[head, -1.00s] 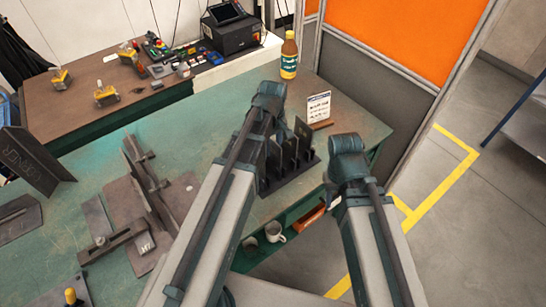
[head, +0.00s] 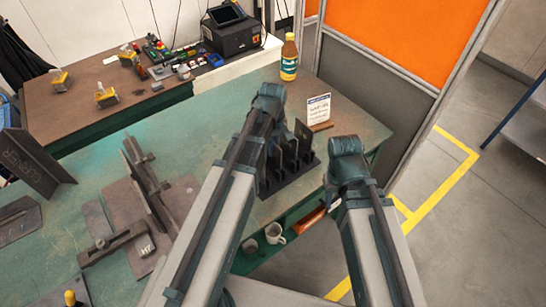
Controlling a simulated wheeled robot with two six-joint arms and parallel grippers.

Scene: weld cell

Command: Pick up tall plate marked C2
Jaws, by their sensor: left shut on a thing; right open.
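A dark rack (head: 290,182) with several upright dark plates stands near the right edge of the green bench. A taller plate (head: 303,134) rises at its right rear. My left gripper (head: 274,142) reaches down at the rack's left rear, mostly hidden behind my own arm. It is shut on a dark upright plate, which is largely hidden; no C2 mark can be read. My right gripper (head: 333,201) is open and empty, to the right of the rack beyond the bench edge, partly hidden by its own wrist.
A bottle (head: 289,57) and a small sign (head: 318,110) stand behind the rack. A dark fixture (head: 150,200) and a corner plate (head: 35,160) occupy the bench's left. An orange-topped partition (head: 395,40) closes the right rear.

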